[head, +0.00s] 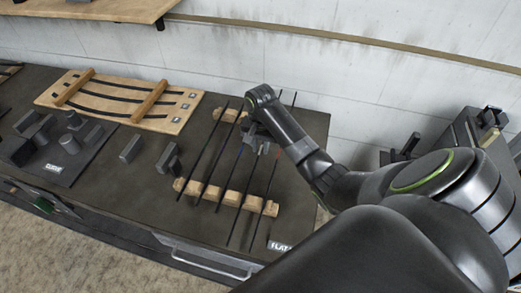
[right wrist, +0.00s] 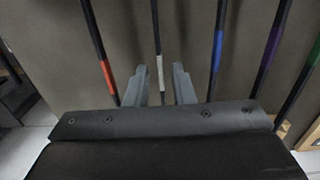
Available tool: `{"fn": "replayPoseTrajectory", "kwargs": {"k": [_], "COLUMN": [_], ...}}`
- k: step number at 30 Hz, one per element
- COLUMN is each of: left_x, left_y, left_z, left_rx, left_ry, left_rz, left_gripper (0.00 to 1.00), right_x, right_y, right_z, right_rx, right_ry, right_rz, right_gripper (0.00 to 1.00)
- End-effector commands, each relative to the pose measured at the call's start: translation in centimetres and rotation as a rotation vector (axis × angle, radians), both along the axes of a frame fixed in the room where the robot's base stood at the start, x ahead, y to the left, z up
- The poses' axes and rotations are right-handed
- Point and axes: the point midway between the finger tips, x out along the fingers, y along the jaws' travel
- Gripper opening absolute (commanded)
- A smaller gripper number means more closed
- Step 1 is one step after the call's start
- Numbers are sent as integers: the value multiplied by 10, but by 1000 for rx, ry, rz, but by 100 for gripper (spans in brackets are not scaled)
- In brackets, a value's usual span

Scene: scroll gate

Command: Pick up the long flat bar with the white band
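The long flat bar with the white band (right wrist: 159,70) is dark and thin; in the right wrist view it runs between the two fingers of my right gripper (right wrist: 158,86). The fingers are apart, with a gap on each side of the bar. In the head view my right gripper (head: 257,140) is over the bars on the rack, and it hides the white band there. My left gripper is not in view.
Similar bars with red (right wrist: 105,72), blue (right wrist: 217,45), purple (right wrist: 270,48) and green (right wrist: 313,55) bands lie on either side. Wooden rack strips (head: 228,196) carry the bars on the dark table (head: 120,208). A wooden board (head: 150,122) and several dark blocks stand left.

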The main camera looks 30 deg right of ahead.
Motion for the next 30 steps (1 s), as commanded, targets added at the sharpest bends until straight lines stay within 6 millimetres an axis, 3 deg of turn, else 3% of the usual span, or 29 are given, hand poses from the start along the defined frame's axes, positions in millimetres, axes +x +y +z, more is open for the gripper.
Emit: {"fn": "replayPoseTrajectory", "kwargs": {"k": [1,5,23,26,30], "left_x": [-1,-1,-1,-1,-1], "left_y": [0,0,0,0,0], "left_z": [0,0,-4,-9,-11], "left_rx": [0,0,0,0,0], "left_ry": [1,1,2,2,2], "left_rz": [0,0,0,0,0], "left_gripper": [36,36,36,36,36], "right_x": [0,0,0,-1,0], "right_y": [0,0,1,3,2], "right_z": [0,0,3,8,38], "right_rx": [0,0,-1,-1,-3], "right_ry": [0,0,-2,-3,-8], "right_rz": [0,0,1,1,1], "right_gripper": [16,0,0,0,0]}}
